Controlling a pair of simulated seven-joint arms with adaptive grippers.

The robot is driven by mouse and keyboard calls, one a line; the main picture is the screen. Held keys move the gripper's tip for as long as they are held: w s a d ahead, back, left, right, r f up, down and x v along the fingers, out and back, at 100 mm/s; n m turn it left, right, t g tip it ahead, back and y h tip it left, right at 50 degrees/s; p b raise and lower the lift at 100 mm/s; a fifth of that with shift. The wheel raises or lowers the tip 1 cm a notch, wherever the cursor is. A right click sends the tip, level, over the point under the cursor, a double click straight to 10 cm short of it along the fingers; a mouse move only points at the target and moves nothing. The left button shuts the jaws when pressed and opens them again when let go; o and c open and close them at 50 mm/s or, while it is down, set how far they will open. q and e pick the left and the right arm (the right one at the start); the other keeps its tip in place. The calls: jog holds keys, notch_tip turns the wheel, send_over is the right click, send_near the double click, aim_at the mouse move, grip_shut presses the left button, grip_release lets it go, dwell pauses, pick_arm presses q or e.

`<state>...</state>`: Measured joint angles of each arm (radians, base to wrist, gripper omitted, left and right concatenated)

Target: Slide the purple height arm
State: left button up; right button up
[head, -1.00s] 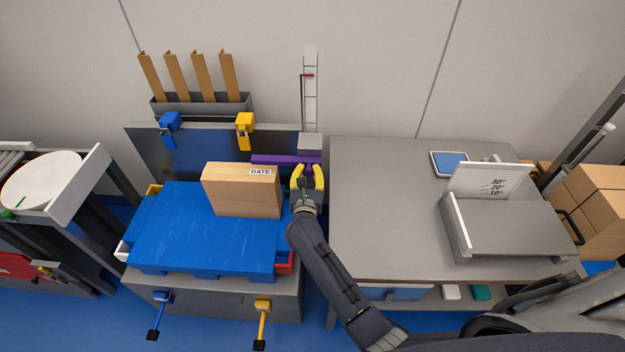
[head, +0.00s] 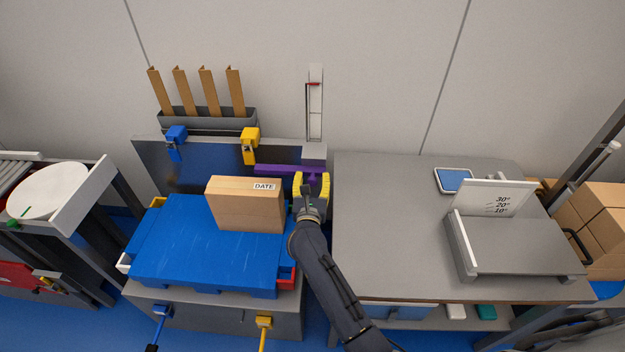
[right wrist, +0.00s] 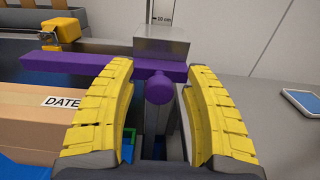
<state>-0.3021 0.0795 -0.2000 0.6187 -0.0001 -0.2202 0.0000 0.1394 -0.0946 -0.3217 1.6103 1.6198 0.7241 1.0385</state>
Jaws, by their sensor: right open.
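The purple height arm (head: 272,170) is a horizontal bar beside the upright scale (head: 315,112), at the right end of the dark back panel. In the right wrist view the purple arm (right wrist: 80,68) spans left to centre, with a round purple knob (right wrist: 159,88) facing me. My right gripper (head: 312,180) is open, its yellow fingers on either side of the knob; in the right wrist view the gripper (right wrist: 160,85) shows a gap between each finger and the knob. A grey block (right wrist: 161,45) sits just above the arm. My left gripper is not in view.
A cardboard box labelled DATE (head: 243,205) stands on the blue lid (head: 195,250) left of my right gripper. Blue (head: 176,137) and yellow (head: 250,140) clamps sit on the back panel. A grey table (head: 400,220) stands to the right.

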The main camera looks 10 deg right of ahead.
jog(key=shift+s, duration=0.15)
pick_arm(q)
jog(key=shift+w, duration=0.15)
pick_arm(e)
jog(key=v, duration=1.1)
jog(key=shift+s, duration=0.35)
jog(key=shift+a, duration=0.1)
